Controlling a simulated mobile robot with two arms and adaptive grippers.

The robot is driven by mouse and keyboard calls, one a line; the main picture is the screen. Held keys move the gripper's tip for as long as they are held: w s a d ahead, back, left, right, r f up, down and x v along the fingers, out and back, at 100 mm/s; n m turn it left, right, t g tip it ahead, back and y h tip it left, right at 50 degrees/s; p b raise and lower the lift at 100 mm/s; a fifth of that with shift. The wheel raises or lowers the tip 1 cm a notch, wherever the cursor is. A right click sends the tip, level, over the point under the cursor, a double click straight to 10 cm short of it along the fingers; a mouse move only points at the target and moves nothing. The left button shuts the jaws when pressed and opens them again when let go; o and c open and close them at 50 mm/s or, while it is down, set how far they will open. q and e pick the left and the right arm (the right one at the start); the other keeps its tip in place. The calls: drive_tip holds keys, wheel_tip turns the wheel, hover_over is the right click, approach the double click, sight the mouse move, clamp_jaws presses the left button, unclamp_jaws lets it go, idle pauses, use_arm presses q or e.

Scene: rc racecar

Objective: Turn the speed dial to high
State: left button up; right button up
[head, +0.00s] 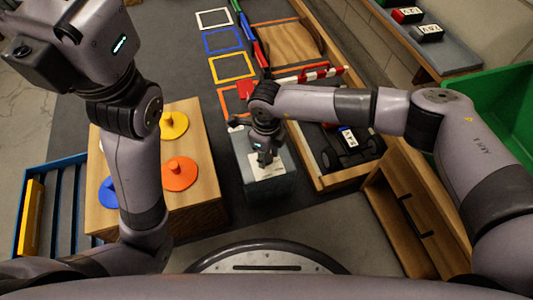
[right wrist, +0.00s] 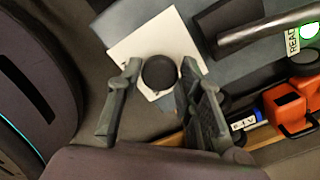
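The speed dial (right wrist: 160,73) is a round black knob on a white plate (right wrist: 130,48) in the right wrist view. In the head view the white plate (head: 272,178) lies on top of a grey box (head: 246,158), and my right gripper hides the knob. My right gripper (head: 264,158) points down over the plate. In the right wrist view its two fingers (right wrist: 161,68) are apart, one on each side of the knob, with a small gap seeming to show at each side. The dial's setting cannot be read. My left arm reaches up at the left; its fingers are not visible.
A wooden block (head: 205,205) with coloured knobbed discs stands left of the box. A dark car (head: 350,150) sits in a wooden-edged tray on the right. A dark bar (right wrist: 268,28), a lit READY sign (right wrist: 293,38) and an orange object (right wrist: 288,107) lie right of the dial.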

sight(266, 157)
drive_tip(key=o, duration=0.4)
drive_tip(key=shift+c, duration=0.2)
wheel_tip(266, 157, up, 12)
idle(0.4)
idle(0.4)
